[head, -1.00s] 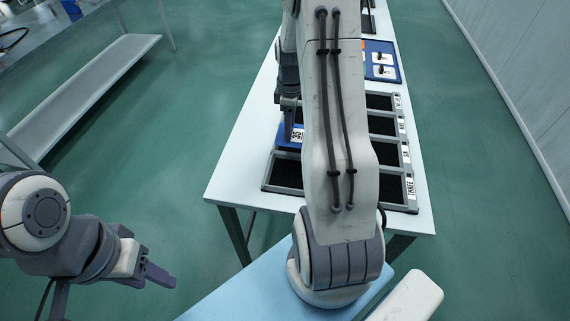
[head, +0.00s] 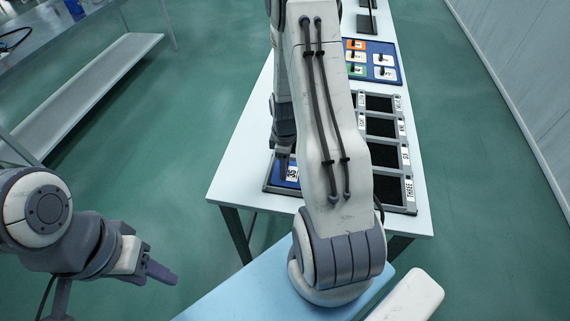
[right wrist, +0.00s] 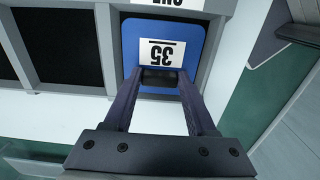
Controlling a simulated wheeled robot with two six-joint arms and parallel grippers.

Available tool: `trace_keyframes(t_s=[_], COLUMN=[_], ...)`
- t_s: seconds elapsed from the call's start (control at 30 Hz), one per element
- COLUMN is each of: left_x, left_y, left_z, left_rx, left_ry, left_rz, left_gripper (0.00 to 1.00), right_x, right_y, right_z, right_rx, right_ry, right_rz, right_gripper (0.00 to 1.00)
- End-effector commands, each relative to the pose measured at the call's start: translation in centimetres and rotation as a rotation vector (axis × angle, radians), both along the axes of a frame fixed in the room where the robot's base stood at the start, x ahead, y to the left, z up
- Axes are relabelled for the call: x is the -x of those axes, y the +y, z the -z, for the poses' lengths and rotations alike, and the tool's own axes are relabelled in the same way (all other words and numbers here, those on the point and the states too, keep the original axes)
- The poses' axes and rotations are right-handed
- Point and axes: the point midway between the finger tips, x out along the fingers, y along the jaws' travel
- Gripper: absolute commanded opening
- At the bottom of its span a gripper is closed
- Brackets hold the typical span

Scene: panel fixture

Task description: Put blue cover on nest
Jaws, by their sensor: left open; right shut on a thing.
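The blue cover (head: 292,171), with a white "35" label, is over the near-left nest of the grey nest frame (head: 397,209). My right gripper (head: 283,166) is shut on its dark handle; the handle is between the fingertips (right wrist: 158,84) in the right wrist view. There the blue cover (right wrist: 193,42) lies within the nest's grey borders, and I cannot tell whether it rests fully down. The nest's own label is cut off at the top. My left gripper (head: 160,273) is open and empty, away from the table at lower left.
Several open black nests (head: 383,127) lie in the frame, partly hidden by my right arm. A blue board (head: 385,74) with labelled, handled pieces lies farther back on the white table (head: 241,152). A grey shelf (head: 88,87) stands at left.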

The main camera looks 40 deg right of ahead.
Motion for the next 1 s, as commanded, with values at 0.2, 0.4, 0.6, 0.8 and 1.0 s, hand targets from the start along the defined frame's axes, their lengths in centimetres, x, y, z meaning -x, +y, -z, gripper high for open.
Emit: trace_keyframes(t_s=[0.2,0.4,0.6,0.8,1.0], left_x=[0.0,0.0,0.0,0.0,0.0], left_y=[0.0,0.0,0.0,0.0,0.0], left_z=[0.2,0.2,-0.2,0.3,0.6], left_rx=[0.000,0.000,0.000,0.000,0.000], left_ry=[0.000,0.000,0.000,0.000,0.000], left_rz=[0.000,0.000,0.000,0.000,0.000], left_gripper=[0.50,0.50,0.50,0.50,0.50], right_x=[0.0,0.0,0.0,-0.1,-0.1], right_y=[0.0,0.0,0.0,-0.1,-0.1], right_z=[0.2,0.2,-0.3,-2.8,-7.3], right_rx=[0.000,0.000,0.000,0.003,0.003], right_ry=[0.000,0.000,0.000,-0.005,-0.006], right_rz=[0.000,0.000,0.000,0.000,0.000], right_gripper=[0.76,0.87,0.87,0.87,0.87])
